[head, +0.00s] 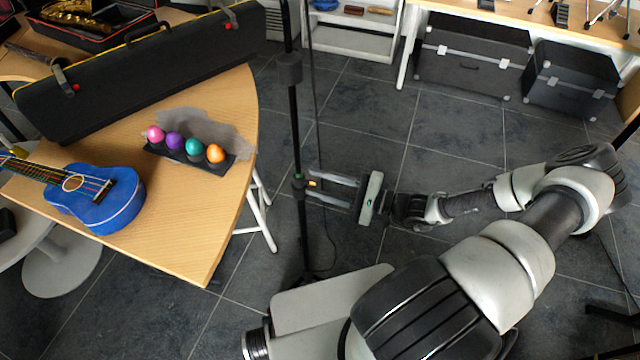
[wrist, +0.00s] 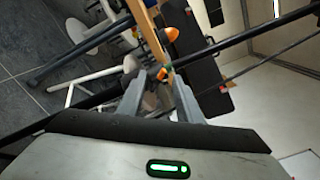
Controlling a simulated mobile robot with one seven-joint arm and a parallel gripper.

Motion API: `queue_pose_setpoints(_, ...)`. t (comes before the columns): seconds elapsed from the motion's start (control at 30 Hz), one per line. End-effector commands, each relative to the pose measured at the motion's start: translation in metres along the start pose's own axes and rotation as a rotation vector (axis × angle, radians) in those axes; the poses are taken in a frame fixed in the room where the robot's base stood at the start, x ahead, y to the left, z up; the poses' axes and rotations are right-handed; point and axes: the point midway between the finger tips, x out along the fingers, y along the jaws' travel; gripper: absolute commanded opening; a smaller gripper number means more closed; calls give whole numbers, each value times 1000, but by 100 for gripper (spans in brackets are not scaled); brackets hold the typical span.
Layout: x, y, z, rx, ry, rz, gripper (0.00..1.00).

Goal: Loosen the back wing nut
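A black upright stand pole (head: 298,135) rises in the middle of the head view. A small orange wing nut (head: 313,183) sits on its right side, beside a green part (head: 299,178) on the pole. My gripper (head: 311,185) points left at the pole with its two fingers spread, one above and one below the nut. In the wrist view the orange nut (wrist: 163,73) shows between the fingertips of my gripper (wrist: 158,80), with gaps on both sides. The fingers do not look closed on it. Whether the tips reach past the nut is hard to tell.
A wooden table (head: 215,240) at the left holds a blue ukulele (head: 105,200), a rack (head: 190,157) of coloured eggs and a long black case (head: 150,75). A thin cable (head: 316,110) hangs by the pole. Dark cases (head: 470,65) stand at the back right.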

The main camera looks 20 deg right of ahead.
Motion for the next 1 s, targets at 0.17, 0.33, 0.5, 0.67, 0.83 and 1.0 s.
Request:
queue_pose_setpoints(0.17,0,2,0,2,0,3,36)
queue_pose_setpoints(0.33,0,3,0,3,-1,4,36)
queue_pose_setpoints(0.5,-4,2,0,2,1,5,36)
queue_pose_setpoints(0.67,-28,2,0,3,3,5,36)
queue_pose_setpoints(0.83,-69,2,-1,1,5,6,36)
queue_pose_setpoints(1.0,-111,2,-1,1,5,5,36)
